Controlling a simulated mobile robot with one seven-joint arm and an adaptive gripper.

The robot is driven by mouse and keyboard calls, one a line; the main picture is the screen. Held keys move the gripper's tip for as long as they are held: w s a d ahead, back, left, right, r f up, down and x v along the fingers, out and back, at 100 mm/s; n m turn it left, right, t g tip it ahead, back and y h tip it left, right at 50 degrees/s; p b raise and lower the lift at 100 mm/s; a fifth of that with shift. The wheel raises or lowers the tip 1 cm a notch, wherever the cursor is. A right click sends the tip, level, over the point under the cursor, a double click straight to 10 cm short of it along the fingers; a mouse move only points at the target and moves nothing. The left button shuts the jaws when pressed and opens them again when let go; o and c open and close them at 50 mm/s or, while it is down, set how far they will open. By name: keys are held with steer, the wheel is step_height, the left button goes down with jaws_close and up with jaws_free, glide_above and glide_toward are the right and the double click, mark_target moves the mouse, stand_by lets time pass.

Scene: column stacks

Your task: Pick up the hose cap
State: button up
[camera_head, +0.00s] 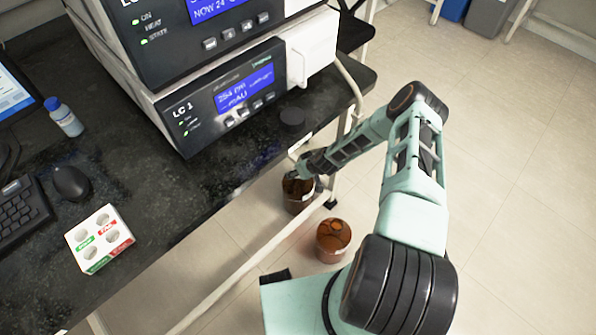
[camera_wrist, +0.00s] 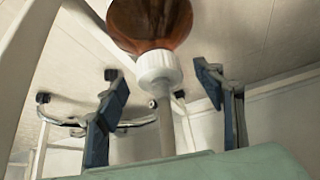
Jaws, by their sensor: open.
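The hose cap (camera_wrist: 158,68) is white and ribbed, in the middle of the wrist view. It sits on the neck of a brown glass bottle (camera_wrist: 150,22), with a pale hose (camera_wrist: 167,130) running from it toward my gripper. My gripper (camera_wrist: 162,76) is open, with one dark finger on each side of the cap and hose. I see no finger clearly touching the cap. In the head view my gripper (camera_head: 301,172) is at the top of the brown bottle (camera_head: 298,203) beyond the bench edge. The arm hides the cap there.
A second brown bottle (camera_head: 332,243) stands close by. The floor at right is clear.

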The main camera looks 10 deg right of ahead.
steer(key=c, duration=1.2)
steer(key=shift+r, duration=0.5)
step_height(320, 180, up, 2)
steer(key=shift+r+p, duration=0.25)
steer(key=shift+p, duration=0.35)
steer(key=s+d+r+p, duration=0.1)
steer(key=s+r, duration=0.2)
steer(key=s, duration=0.1)
steer(key=s+d+r+p, duration=0.1)
steer(key=s+r, duration=0.2)
steer(key=s, duration=0.2)
steer(key=s+d+r+p, duration=0.1)
steer(key=s+r, duration=0.2)
steer(key=s, duration=0.1)
steer(key=shift+s+d+r+p, duration=0.15)
steer(key=shift+s+r+p, duration=0.15)
steer(key=shift+s, duration=0.05)
